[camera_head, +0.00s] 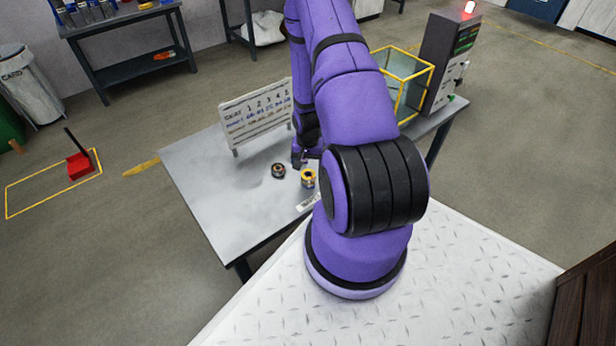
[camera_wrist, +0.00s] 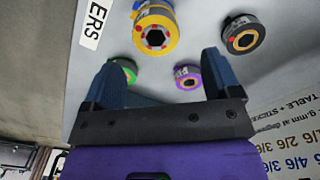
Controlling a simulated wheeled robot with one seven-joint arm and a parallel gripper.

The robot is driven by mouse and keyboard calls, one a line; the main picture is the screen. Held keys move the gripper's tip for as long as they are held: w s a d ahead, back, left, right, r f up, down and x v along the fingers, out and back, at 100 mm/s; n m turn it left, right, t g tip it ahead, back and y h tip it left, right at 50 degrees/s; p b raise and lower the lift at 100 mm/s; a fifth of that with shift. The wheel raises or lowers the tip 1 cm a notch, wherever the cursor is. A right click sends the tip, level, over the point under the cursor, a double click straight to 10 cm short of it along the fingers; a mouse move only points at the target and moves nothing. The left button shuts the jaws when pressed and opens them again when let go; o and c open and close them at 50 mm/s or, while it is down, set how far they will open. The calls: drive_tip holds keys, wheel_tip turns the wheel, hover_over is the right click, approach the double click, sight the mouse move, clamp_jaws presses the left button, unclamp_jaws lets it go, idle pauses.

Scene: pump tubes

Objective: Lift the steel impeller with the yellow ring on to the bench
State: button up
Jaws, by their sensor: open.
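In the wrist view, a round grey piece with a broad yellow band (camera_wrist: 152,17) and a six-sided hole is at the top middle, beyond my fingertips. It is also on the bench in the head view (camera_head: 308,178). A dark piece (camera_wrist: 256,33) with a thin orange-yellow ring at its hole is at the upper right; it also shows in the head view (camera_head: 278,170). A green-ringed piece (camera_wrist: 129,67) and a purple-ringed piece (camera_wrist: 182,71) show near my fingers. My gripper (camera_wrist: 160,58) is open and empty, with its fingers apart. In the head view it is mostly hidden by my arm.
The grey bench (camera_head: 205,175) has free room at left. A lettered board (camera_head: 255,112) stands at its back. A yellow-framed clear tank (camera_head: 404,75) and a grey control cabinet (camera_head: 448,62) with a red lamp are at right. A white label (camera_wrist: 95,20) lies near the pieces.

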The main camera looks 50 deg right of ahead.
sight(308, 172)
drive_tip(key=f, duration=0.3)
drive_tip(key=shift+s+a+f, duration=0.1)
drive_tip(key=shift+s+f, duration=0.1)
drive_tip(key=shift+s, duration=0.05)
drive_tip(key=shift+f, duration=0.75)
drive_tip(key=c, duration=1.2)
drive_tip(key=shift+o, duration=0.2)
drive_tip(key=shift+r, duration=0.15)
